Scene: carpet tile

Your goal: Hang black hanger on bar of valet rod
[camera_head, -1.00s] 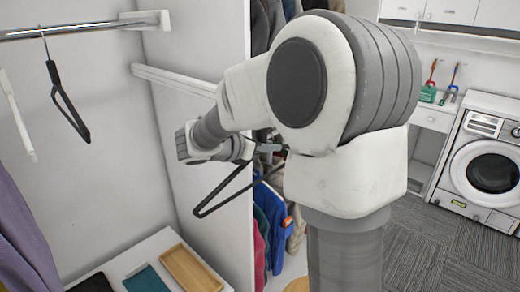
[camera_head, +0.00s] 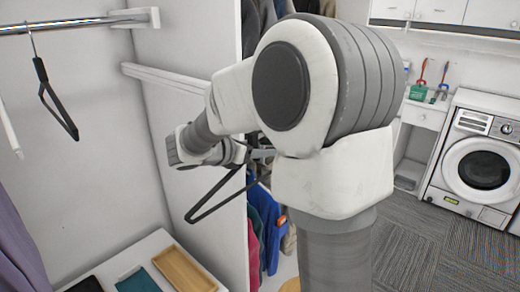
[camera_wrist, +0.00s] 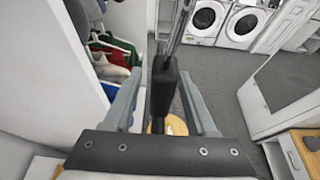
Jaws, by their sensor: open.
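A black hanger (camera_head: 213,198) shows below my forearm in the head view, tilted, in front of the white closet partition. Its black upper part (camera_wrist: 163,88) stands between my two fingers in the wrist view. My gripper (camera_wrist: 158,98) is open, with a gap on each side of the hanger. The gripper is mostly hidden behind my arm in the head view (camera_head: 256,154). A thin grey metal piece (camera_wrist: 180,28) rises above the hanger in the wrist view. I cannot tell whether it is the valet rod or the hook, nor what bears the hanger.
Another black hanger (camera_head: 57,105) hangs from a metal closet bar (camera_head: 75,24) at left. A white rail (camera_head: 165,78) runs along the partition. A wooden tray (camera_head: 183,271) lies on a low shelf. Clothes hang behind the partition. Carpet is clear before the washer (camera_head: 482,165).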

